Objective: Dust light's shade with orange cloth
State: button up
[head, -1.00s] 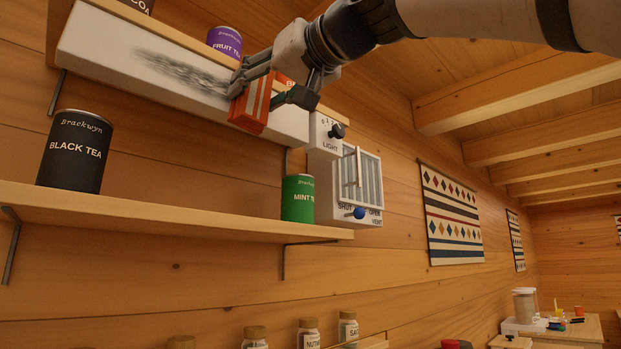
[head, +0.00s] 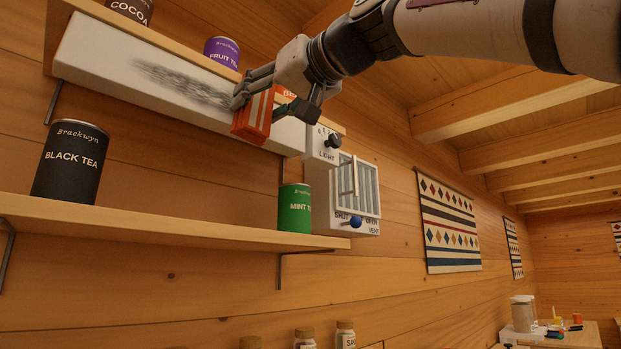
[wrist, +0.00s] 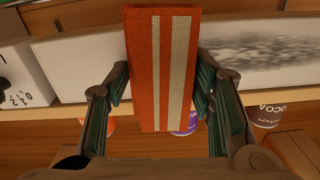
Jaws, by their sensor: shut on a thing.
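The light's shade is a long white box (head: 95,55) under the upper shelf, with a dark grey smudge of dust along its middle. The smudge also shows in the wrist view (wrist: 262,48). My gripper (head: 278,104) is shut on the orange cloth (head: 254,116), a folded block with pale stripes. In the wrist view the cloth (wrist: 147,70) stands between the two fingers. The cloth is at the shade's front, at the right end of the smudge. I cannot tell whether it touches the shade. The fingers hide part of the shade's right end.
A knob box marked LIGHT (head: 323,146) and a vent (head: 357,190) are right of the shade. Cocoa (head: 130,10) and fruit tea (head: 222,52) tins stand on the upper shelf. Black tea (head: 70,160) and mint tea (head: 294,208) tins stand on the lower shelf (head: 150,222).

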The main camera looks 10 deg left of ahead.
aim_at(130, 61)
jog(key=shift+s+a+f+p, duration=0.1)
jog(key=shift+s+a+p, duration=0.2)
jog(key=shift+s+a, duration=0.7)
jog(key=shift+s+a+p, duration=0.3)
jog(key=shift+s+a, duration=0.45)
jog(key=shift+s, duration=0.3)
jog(key=shift+c, duration=0.4)
jog(key=shift+s, duration=0.1)
jog(key=shift+s+a+p, duration=0.4)
jog(key=shift+s+a, duration=0.1)
jog(key=shift+s, duration=0.2)
jog(key=shift+s+a+p, duration=0.35)
jog(key=shift+s+a, duration=0.1)
jog(key=shift+s, duration=0.2)
jog(key=shift+s+a+p, duration=1.2)
jog(key=shift+s, duration=0.1)
jog(key=shift+s+a+p, duration=0.45)
jog(key=shift+s+p, duration=0.1)
jog(key=shift+s, duration=0.1)
jog(key=shift+s+a+p, duration=0.45)
jog(key=shift+s+p, duration=0.1)
jog(key=shift+s, duration=0.05)
jog(key=shift+s+a, duration=0.1)
jog(key=shift+s+a, duration=0.1)
jog(key=s+a+p, duration=0.1)
jog(key=s+p, duration=0.1)
jog(key=p, duration=0.1)
jog(key=shift+a, duration=0.35)
jog(key=shift+s+a, duration=0.2)
jog(key=shift+a, duration=0.05)
